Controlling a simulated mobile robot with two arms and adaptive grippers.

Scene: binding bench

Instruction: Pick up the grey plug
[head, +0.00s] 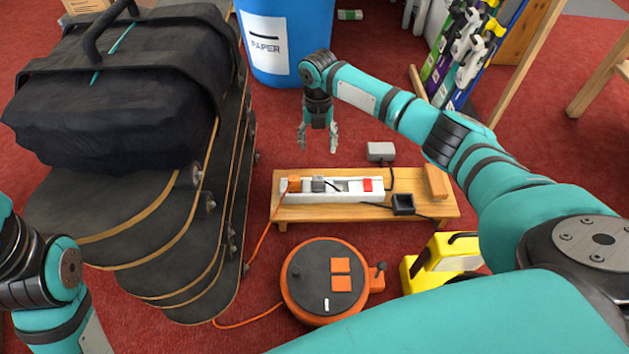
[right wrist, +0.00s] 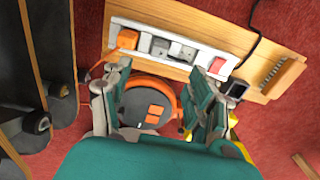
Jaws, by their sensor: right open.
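The grey plug (head: 319,184) sits in the white power strip (head: 345,196), just right of an orange plug (head: 293,185). In the right wrist view the grey plug (right wrist: 160,46) shows beyond the fingertips, near the strip's middle. My right gripper (head: 319,148) hangs with its fingers down, open and empty. In the head view it appears above and behind the plug, apart from it. Its spread fingers also show in the right wrist view (right wrist: 162,82). Only part of my left arm shows at the lower left, and its gripper is out of view.
The strip lies on a low wooden bench (head: 290,213). An orange cable reel (head: 333,308) stands in front, skateboards (head: 170,250) left, a blue paper bin (head: 283,60) behind.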

